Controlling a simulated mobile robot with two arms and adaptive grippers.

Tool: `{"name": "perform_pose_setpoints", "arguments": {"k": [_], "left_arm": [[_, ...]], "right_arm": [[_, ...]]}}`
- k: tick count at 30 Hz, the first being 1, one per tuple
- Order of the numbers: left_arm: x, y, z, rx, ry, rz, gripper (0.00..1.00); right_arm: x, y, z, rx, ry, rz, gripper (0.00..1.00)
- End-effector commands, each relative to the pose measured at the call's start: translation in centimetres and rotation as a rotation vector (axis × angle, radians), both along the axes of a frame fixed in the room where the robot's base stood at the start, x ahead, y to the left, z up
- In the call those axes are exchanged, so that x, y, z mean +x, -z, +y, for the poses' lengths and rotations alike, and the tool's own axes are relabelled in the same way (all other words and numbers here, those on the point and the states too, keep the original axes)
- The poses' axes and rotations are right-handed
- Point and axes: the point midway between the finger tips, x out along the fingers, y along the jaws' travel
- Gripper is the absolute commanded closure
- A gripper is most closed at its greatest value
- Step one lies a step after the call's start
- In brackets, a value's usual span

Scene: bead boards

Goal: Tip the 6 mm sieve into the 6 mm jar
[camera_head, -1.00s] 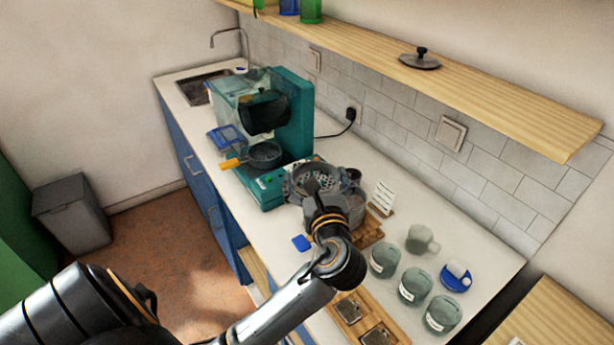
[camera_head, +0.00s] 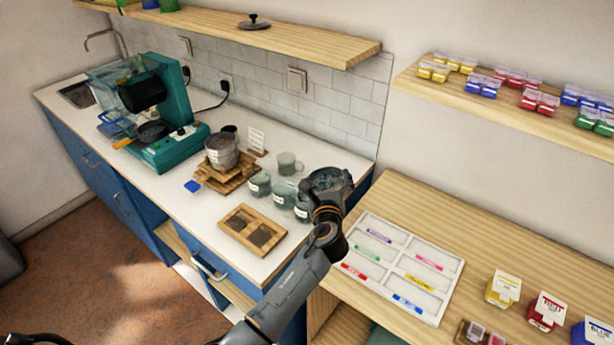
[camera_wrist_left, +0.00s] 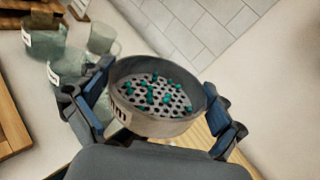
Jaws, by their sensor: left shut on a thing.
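My left gripper (camera_head: 328,188) is shut on a round metal sieve (camera_head: 327,179), with a finger on either side of it. In the left wrist view the sieve (camera_wrist_left: 160,127) looks roughly level and has a perforated floor with several teal beads (camera_wrist_left: 150,92) on it. Its front label is too small to read. Three labelled glass jars stand on the white counter: a left jar (camera_head: 260,186), a middle jar (camera_head: 284,196) and a right jar (camera_head: 301,214). I cannot read which is the 6 mm one. The sieve is beside the right jar and partly hides it. My right gripper is out of view.
A glass mug (camera_head: 287,163) stands behind the jars. A sieve stack (camera_head: 222,150) sits on a wooden stand to the left, near a teal machine (camera_head: 178,150). A wooden tray (camera_head: 252,231) lies in front. A wooden table (camera_head: 385,195) with a white sorting tray (camera_head: 447,262) is to the right.

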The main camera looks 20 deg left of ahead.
Motion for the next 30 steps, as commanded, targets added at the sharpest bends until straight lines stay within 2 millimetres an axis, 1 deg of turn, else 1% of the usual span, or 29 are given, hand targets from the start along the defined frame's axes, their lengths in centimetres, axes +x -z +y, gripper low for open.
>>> {"name": "perform_pose_setpoints", "arguments": {"k": [4,12,19,20,21,30], "left_arm": [[0.2,0.4,-0.4,-0.016,0.009,0.0,0.38],[0.2,1.6,-0.2,-0.104,0.009,0.002,0.38],[0.2,2.7,-0.1,-0.201,0.01,0.005,0.38],[0.2,2.6,-0.1,-0.219,0.01,0.004,0.38],[0.2,2.1,0.1,-0.265,0.008,0.005,0.38],[0.2,1.7,1.0,-0.558,0.007,0.013,0.38]], "right_arm": [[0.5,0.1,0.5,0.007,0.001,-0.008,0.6],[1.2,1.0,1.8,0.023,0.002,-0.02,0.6],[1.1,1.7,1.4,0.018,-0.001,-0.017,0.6],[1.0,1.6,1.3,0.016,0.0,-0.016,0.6],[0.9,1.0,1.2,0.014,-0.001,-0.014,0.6],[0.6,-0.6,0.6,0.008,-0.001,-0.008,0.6]]}}
